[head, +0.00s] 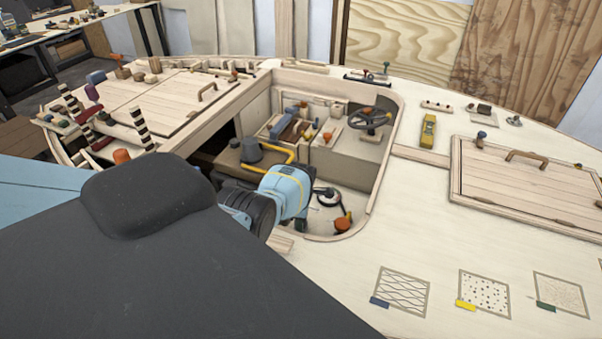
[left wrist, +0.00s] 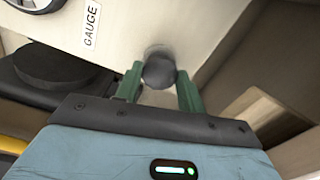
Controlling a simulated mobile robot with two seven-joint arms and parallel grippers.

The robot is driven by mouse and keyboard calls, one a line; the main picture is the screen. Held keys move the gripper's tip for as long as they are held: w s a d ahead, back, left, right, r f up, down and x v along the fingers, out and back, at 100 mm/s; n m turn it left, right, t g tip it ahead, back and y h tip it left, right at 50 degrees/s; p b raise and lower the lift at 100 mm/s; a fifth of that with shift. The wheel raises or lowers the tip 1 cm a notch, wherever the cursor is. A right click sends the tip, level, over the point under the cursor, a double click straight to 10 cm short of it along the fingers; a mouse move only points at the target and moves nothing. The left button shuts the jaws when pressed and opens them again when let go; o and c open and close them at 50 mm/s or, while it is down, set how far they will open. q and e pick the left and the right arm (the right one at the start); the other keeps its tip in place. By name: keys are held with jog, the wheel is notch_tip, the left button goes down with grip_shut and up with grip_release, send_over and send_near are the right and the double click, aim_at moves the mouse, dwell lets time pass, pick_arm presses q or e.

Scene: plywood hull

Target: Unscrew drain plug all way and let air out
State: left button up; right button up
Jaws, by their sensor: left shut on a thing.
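My left gripper (left wrist: 158,76) has its two green fingers on either side of a dark grey round knob (left wrist: 160,68), shut on it. The knob stands out from a pale panel and appears to be the drain plug. Its threads and base are hidden, so I cannot tell how far it is unscrewed. In the head view my left arm reaches into the open cockpit well (head: 383,165); its blue wrist (head: 287,190) shows, but the fingertips and plug are hidden. My right gripper is not in view.
A label reading GAUGE (left wrist: 91,24) and a round dial (left wrist: 36,3) are close to the plug. A yellow bent pipe (head: 272,152), a small steering wheel (head: 370,119) and an orange knob (head: 343,222) crowd the well. Wooden hatches (head: 530,185) lie on the deck around it.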

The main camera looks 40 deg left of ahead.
pick_arm(q)
jog(key=n, duration=0.4)
jog(key=f+n, duration=0.1)
jog(key=n, duration=0.1)
jog(key=shift+s+d, duration=0.2)
jog(key=shift+s, duration=0.1)
jog(key=n, duration=0.6)
jog(key=shift+n, duration=0.3)
jog(key=o, duration=1)
jog(key=shift+w+a+r, duration=0.1)
jog(key=shift+w, duration=0.05)
jog(key=shift+w+a+r, duration=0.1)
jog(key=shift+r, duration=0.15)
